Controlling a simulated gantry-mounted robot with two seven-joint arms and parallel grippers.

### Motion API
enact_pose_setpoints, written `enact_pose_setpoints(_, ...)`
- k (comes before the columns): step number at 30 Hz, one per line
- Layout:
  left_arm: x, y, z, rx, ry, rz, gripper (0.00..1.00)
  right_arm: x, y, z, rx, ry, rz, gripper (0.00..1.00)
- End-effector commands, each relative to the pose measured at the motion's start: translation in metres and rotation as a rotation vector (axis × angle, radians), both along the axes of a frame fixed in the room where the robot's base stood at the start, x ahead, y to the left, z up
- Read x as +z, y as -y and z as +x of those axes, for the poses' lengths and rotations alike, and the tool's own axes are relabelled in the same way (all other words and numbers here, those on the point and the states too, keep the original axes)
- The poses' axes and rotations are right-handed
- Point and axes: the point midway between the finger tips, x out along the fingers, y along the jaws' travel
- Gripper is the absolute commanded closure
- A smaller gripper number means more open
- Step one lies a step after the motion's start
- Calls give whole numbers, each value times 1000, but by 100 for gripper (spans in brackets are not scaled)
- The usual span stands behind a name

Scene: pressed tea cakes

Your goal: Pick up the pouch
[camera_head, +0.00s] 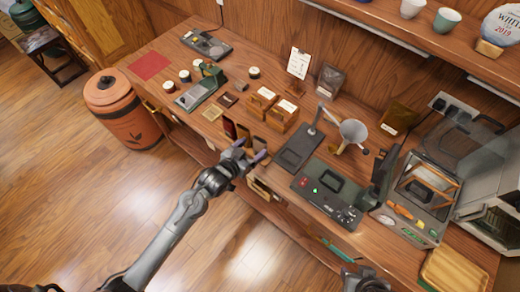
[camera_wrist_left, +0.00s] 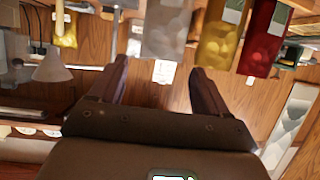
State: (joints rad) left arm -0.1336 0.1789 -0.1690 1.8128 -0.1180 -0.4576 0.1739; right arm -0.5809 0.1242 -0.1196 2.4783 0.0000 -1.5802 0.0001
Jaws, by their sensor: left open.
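Several flat pouches stand in a row at the front edge of the workbench: a red pouch (camera_head: 229,127), a gold pouch (camera_head: 243,131) and a silver one. In the left wrist view, which looks upside down, the silver pouch (camera_wrist_left: 166,30), the gold pouch (camera_wrist_left: 218,42) and the red pouch (camera_wrist_left: 262,42) show at the top with pale labels. My left gripper (camera_head: 250,150) is open and empty at the front of the row, and its fingers (camera_wrist_left: 159,66) point toward the pouches. In the head view it partly hides them. The silver pouch appears between and beyond the fingertips.
Wooden boxes (camera_head: 282,115) stand behind the pouches. A dark scale (camera_head: 299,150) and a black device (camera_head: 328,189) lie to the right. A funnel (camera_head: 353,131) stands on a holder. A terracotta bin (camera_head: 121,110) stands on the floor at left. The floor before the bench is clear.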

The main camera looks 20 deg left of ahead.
Motion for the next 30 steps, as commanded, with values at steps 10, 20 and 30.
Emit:
enact_pose_setpoints(10, -13, 7, 38, 0, 0, 0, 23, 6, -2, 0, -4, 2, 9, 57)
enact_pose_setpoints(20, -16, 9, 44, 1, 0, 1, 23, 6, -2, 0, -4, 3, 9, 57)
enact_pose_setpoints(30, -16, 8, 44, 1, -1, 2, 71, 5, 0, 0, 2, 2, -1, 57)
